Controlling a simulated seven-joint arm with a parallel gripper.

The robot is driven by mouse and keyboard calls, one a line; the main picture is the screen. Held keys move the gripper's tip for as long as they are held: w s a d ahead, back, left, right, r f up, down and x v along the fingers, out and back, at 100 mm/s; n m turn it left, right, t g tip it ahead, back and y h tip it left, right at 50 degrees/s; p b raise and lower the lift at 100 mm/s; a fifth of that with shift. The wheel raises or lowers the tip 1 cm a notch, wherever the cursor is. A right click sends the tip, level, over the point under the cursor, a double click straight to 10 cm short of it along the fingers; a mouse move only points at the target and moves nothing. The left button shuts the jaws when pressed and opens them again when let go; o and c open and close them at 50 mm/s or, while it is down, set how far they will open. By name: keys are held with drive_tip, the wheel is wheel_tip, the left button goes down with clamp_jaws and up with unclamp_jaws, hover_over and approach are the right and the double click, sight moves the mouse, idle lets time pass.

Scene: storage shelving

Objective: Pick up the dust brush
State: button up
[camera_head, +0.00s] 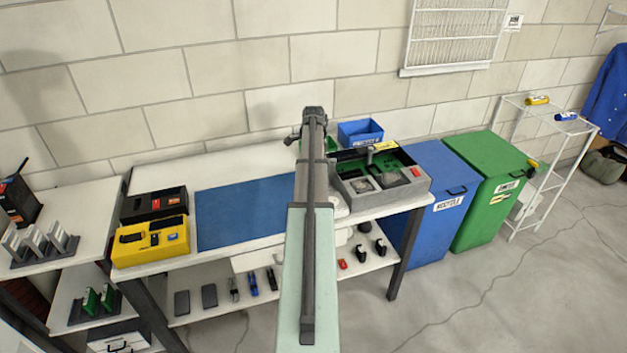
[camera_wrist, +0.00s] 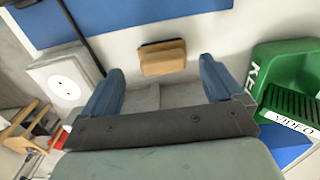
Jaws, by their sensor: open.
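In the wrist view, a small tan, wood-coloured block, which looks like the dust brush (camera_wrist: 163,58), lies on the white bench top near the edge of a blue mat. My gripper (camera_wrist: 161,75) is open, with its blue fingers to the left and right of the brush in the picture. The fingers look apart from the brush, and nothing is held. In the head view my arm stretches over the bench; I cannot make out the brush or the fingers there.
A green bin (camera_wrist: 268,62) stands to the right in the wrist view, and a white box (camera_wrist: 62,82) to the left. The bench has a blue mat (camera_head: 235,215), a yellow case (camera_head: 135,250), a grey tray (camera_head: 352,195) and a blue bin (camera_head: 360,133).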

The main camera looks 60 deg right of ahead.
drive_tip(key=shift+d+f, duration=0.15)
drive_tip(key=shift+f, duration=2.55)
drive_tip(key=c, duration=1)
